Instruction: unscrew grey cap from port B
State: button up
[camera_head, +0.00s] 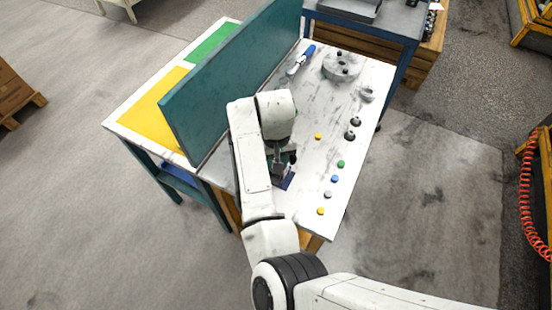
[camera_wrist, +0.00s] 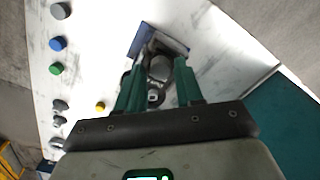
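The hydraulic motor (camera_head: 279,173) sits on a dark blue plate (camera_head: 288,183) on the white tabletop, partly hidden by my arm. In the wrist view, a round grey part (camera_wrist: 159,68), perhaps the grey cap, shows between my fingers above the blue plate (camera_wrist: 174,44). I cannot read any port label. My gripper (camera_wrist: 160,66) has its green fingers apart, one on each side of the grey part, with dark gaps showing beside it. A smaller light part (camera_wrist: 154,96) lies nearer the palm. In the head view my gripper (camera_head: 290,157) points down at the motor.
Loose yellow (camera_head: 320,211), grey (camera_head: 327,194), blue (camera_head: 334,178) and green (camera_head: 340,164) caps lie along the table's right side. Dark fittings (camera_head: 350,134) and a round flange (camera_head: 342,66) lie farther back. A tall teal panel (camera_head: 225,85) stands left of my arm.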

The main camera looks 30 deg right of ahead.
jog(key=m, duration=0.4)
jog(key=shift+m, duration=0.4)
jog(key=m, duration=0.5)
jog(key=shift+c, duration=0.2)
grip_shut()
jog(key=n, duration=0.5)
jog(key=shift+d, duration=0.1)
jog(key=shift+r+n, duration=0.1)
jog(key=shift+n, duration=0.3)
jog(key=n, duration=0.4)
